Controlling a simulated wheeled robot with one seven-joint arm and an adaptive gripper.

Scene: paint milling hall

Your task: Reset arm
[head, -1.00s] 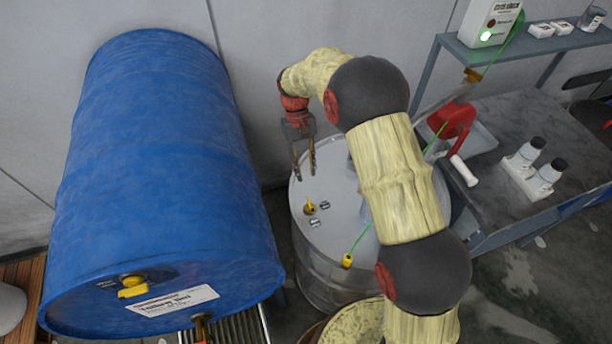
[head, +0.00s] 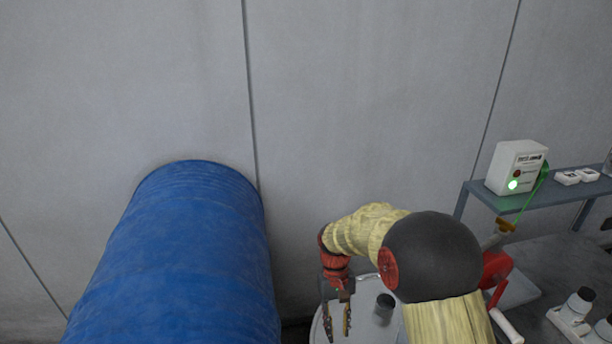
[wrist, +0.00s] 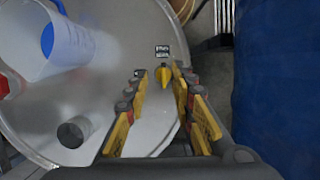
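My gripper (head: 337,322) hangs fingers down over the pale drum lid (head: 318,328), with its red wrist above it. In the wrist view, its two yellow-padded fingers (wrist: 162,90) stand apart with nothing held between them. A yellow fitting (wrist: 162,76) on the lid shows beyond the gap; the height between it and the fingertips is hard to judge. My arm is bent and reaches from the lower right, covering part of the lid in the head view.
A dark-topped cylinder (head: 384,303) and a clear container with blue (wrist: 55,45) stand on the lid. At right are a shelf (head: 535,193) with a white box (head: 515,165), and several dark-capped bottles (head: 578,304).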

